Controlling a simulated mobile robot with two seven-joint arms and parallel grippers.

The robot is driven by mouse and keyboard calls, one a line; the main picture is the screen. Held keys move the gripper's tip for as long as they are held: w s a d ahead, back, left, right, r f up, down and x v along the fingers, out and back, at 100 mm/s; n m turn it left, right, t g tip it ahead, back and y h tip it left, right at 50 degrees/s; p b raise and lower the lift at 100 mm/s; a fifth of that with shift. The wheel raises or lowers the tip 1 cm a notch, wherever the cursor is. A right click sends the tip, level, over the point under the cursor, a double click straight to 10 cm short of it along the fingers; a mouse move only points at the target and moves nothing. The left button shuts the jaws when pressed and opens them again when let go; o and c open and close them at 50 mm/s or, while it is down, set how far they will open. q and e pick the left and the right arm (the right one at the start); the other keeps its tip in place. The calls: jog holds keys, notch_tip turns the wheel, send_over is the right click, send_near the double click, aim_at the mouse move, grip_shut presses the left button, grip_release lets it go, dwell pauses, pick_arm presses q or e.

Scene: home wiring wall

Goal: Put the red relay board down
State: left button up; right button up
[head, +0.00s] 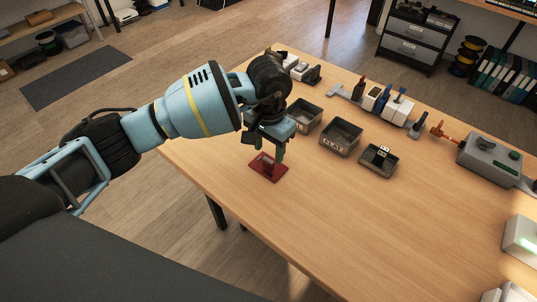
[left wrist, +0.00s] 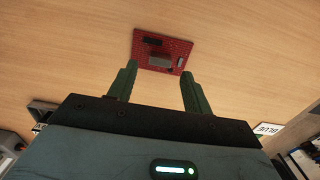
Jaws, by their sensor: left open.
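The red relay board (head: 268,168) lies flat on the wooden table near its left edge. It also shows in the left wrist view (left wrist: 161,51), with dark parts on its top. My left gripper (head: 266,150) is directly above the board in the head view, pointing down. In the left wrist view its two green fingers (left wrist: 157,88) are apart, with the board beyond their tips and nothing held between them. Whether a fingertip touches the board cannot be told. My right gripper is in neither view.
Three grey bins, at left (head: 304,117), middle (head: 341,139) and right (head: 379,161), stand behind the board. A row of tools and small parts (head: 385,102) lines the far edge. A grey box (head: 489,158) sits at right. The table's front middle (head: 330,220) is clear.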

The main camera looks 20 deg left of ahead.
aim_at(269, 160)
pick_arm(q)
notch_tip(269, 160, up, 8)
dwell(0.4)
